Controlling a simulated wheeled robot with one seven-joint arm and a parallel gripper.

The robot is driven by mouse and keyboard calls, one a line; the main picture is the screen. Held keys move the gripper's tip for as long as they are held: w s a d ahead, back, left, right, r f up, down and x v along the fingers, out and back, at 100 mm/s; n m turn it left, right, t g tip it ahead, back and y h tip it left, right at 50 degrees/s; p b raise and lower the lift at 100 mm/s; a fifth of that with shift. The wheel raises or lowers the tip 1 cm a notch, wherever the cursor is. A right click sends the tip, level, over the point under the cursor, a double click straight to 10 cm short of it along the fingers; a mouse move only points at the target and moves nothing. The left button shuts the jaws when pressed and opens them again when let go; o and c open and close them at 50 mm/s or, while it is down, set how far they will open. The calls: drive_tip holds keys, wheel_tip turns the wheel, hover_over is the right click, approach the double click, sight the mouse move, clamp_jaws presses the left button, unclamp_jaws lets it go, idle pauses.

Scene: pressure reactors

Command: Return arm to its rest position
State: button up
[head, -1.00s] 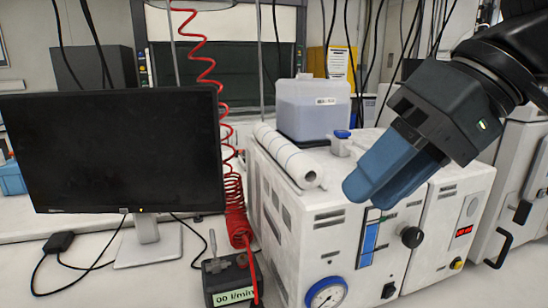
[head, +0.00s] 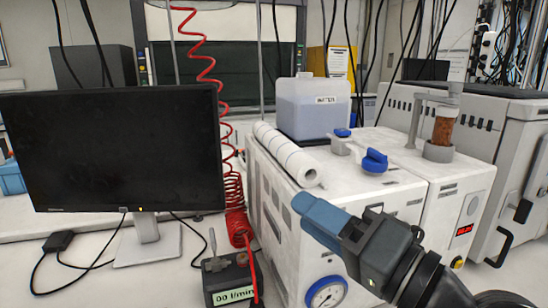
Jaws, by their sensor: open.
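My gripper (head: 316,218) shows in the head view at the lower middle, in front of the white reactor unit (head: 405,205). Its blue fingers point up and to the left, and nothing shows between them. The fingers overlap from this angle, so the gap is hard to see. My dark wrist and arm run down to the lower right corner. The gripper hides part of the unit's front panel.
On the unit stand a liquid container (head: 312,108), a paper roll (head: 287,153), blue-capped fittings (head: 374,161) and a holder with a brown-filled tube (head: 444,130). A pressure gauge (head: 326,294) is close below the gripper. A monitor (head: 112,150) and a red coiled hose (head: 236,190) are left.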

drive_tip(key=s+d+f+m+t+h, duration=0.1)
drive_tip(key=s+d+f+m+h, duration=0.1)
drive_tip(key=s+d+f+h, duration=0.45)
drive_tip(key=s+d+f+m+t+h, duration=0.2)
drive_tip(key=s+f+h, duration=0.2)
drive_tip(key=s+f, duration=0.6)
drive_tip(key=s+d+f+n+g+h, duration=0.1)
drive_tip(key=s+d+f+n, duration=0.1)
drive_tip(key=s, duration=0.7)
drive_tip(key=s+d+f+n+g+h, duration=0.1)
drive_tip(key=s+d+n, duration=0.4)
drive_tip(key=s, duration=0.5)
drive_tip(key=shift+d+f+h, duration=0.3)
drive_tip(key=shift+f+h, duration=0.15)
drive_tip(key=shift+f, duration=0.15)
